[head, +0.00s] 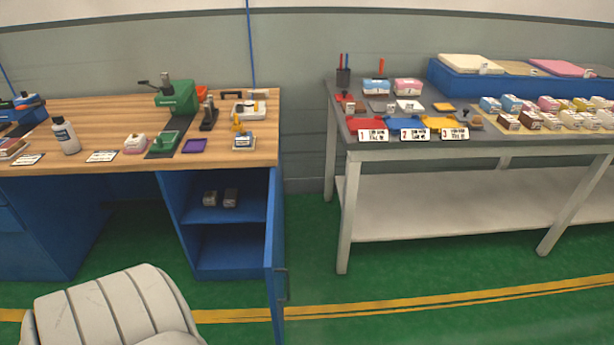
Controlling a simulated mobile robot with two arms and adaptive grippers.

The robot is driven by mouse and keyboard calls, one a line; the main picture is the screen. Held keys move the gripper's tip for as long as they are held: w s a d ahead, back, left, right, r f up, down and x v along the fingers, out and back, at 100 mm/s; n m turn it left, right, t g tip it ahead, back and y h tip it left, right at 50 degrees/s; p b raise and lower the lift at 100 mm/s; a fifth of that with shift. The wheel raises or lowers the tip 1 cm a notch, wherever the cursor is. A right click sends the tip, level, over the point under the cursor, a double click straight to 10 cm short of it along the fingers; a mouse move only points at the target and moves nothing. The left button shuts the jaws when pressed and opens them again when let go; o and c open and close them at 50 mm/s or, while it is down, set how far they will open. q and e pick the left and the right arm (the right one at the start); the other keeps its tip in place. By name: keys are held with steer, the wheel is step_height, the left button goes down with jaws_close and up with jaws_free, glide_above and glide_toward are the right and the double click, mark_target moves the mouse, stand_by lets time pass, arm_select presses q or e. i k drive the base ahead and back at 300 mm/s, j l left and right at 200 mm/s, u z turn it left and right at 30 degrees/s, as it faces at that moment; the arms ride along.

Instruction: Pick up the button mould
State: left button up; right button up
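I cannot tell for certain which thing is the button mould. Two small grey-and-dark blocks, a left one (210,198) and a right one (231,198), stand side by side on the upper shelf of the open blue cabinet (232,214) under the wooden bench (100,110). On the bench top are a green press (177,96), a small green tool (166,141) on a dark strip, a pink-and-white block (135,144) and a purple square (195,146). Neither of my grippers is in view.
The blue cabinet door (279,255) stands open towards me. A pale ribbed seat back (115,310) is at the lower left. A grey table (500,146) at right holds coloured trays and several small blocks. Green floor between bench and table is clear.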

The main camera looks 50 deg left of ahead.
mark_target(64, 133)
steer(key=i+l+u, duration=0.25)
steer(key=u, duration=0.25)
steer(key=i+l+u, duration=0.2)
steer(key=l+u, duration=0.25)
steer(key=u, duration=1.2)
